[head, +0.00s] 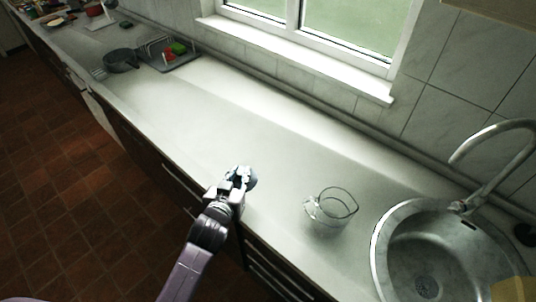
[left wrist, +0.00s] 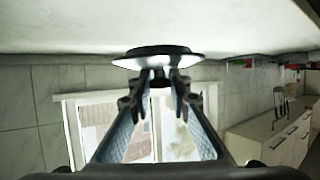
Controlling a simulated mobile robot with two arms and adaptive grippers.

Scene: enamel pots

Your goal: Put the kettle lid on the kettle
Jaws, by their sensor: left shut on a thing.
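The kettle is a clear glass vessel (head: 331,207) with a handle and an open top, standing upright on the counter left of the sink. My left gripper (head: 240,176) is to the left of it, near the counter's front edge. It is shut on the kettle lid (head: 252,179), which is mostly hidden behind the fingers in the head view. In the left wrist view the lid (left wrist: 157,56) shows as a shiny disc, its dark knob between the fingertips (left wrist: 157,82). I cannot tell whether the lid touches the counter. My right gripper is not in view.
The round metal sink (head: 385,222) and its curved tap (head: 490,128) are right of the kettle. A dark pot (head: 121,60) and a dish rack (head: 168,56) stand far left. The counter between (head: 200,115) is clear, with a window (head: 345,30) behind.

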